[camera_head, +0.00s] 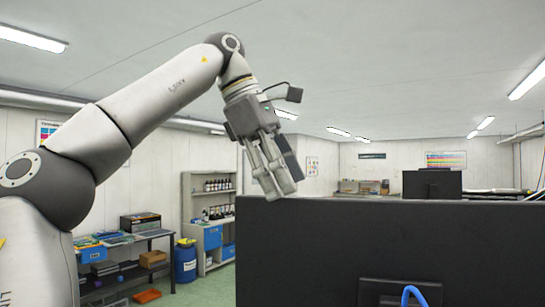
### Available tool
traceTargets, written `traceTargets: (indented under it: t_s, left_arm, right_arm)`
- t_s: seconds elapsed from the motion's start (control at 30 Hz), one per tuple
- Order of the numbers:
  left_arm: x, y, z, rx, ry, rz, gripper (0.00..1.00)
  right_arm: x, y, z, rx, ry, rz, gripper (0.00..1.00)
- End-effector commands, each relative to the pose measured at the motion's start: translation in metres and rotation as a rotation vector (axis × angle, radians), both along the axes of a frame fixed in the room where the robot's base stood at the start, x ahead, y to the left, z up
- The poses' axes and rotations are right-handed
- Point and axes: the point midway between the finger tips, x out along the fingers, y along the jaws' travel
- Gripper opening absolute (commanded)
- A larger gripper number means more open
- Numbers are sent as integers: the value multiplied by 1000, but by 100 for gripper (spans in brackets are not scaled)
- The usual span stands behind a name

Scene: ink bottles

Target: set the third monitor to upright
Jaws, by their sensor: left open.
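A large black monitor (385,245) fills the lower right of the head view, seen from its back, with its top edge nearly level. A dark bracket (398,291) and a blue cable show at its lower middle; its lower part is out of frame. My left gripper (277,186) is open and points down at the top edge near the monitor's left corner. I cannot tell whether its fingers touch the monitor. A second black monitor (432,184) stands farther back, beyond that top edge. My right gripper is not in view.
A dark workbench (150,238) with boxes stands at the left. Next to it are a blue barrel (186,262) and a shelf unit (209,192) with bottles and blue bins. An orange object (147,296) lies on the green floor.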

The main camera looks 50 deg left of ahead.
Motion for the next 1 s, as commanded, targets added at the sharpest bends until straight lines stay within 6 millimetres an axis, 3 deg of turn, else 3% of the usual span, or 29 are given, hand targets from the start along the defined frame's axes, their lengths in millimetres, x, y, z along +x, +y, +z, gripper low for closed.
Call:
traceTargets:
  t_s: [0.2, 0.4, 1.0]
  left_arm:
    - [-9, 5, 22, 0, -1, 0, 46]
    - [-14, 7, 32, 0, 0, 0, 46]
    - [-15, 8, 34, 0, 0, -1, 46]
  right_arm:
    - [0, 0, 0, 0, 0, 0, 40]
    - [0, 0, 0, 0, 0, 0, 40]
    - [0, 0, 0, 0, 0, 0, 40]
